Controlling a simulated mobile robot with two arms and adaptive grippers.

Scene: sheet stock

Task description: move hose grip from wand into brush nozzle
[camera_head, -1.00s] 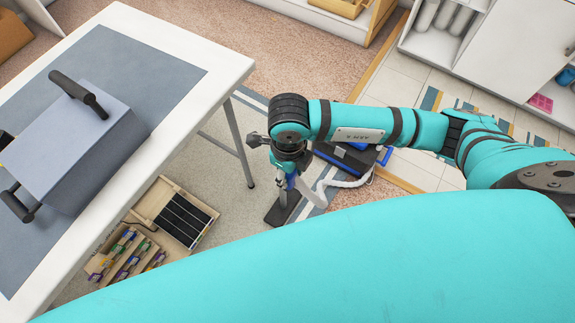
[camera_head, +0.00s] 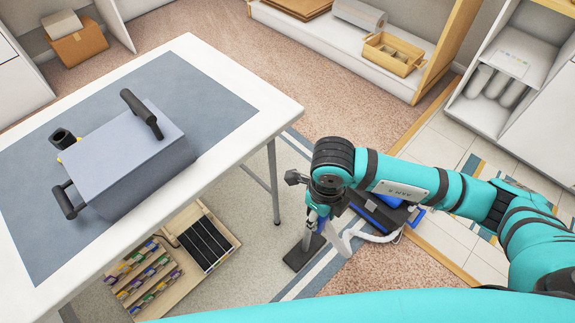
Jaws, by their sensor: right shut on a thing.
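My right gripper (camera_head: 317,212) points down beside the table, mostly hidden under its own wrist. It is shut on what appears to be the hose grip, which is too small and covered to make out well. A pale curved hose (camera_head: 342,243) runs from there toward the blue and black vacuum body (camera_head: 378,212) on the floor, partly behind my arm. Below the gripper a thin grey upright tube meets a dark flat foot (camera_head: 303,252) on the floor. I cannot tell whether this is the wand or brush nozzle. My left gripper is out of view.
A white table (camera_head: 262,122) at left carries a grey box (camera_head: 135,165) with black handles. A wooden case (camera_head: 222,252) and a rack of colourful items (camera_head: 147,277) sit beneath its edge. Low shelves (camera_head: 350,58) stand behind. Speckled floor lies open between.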

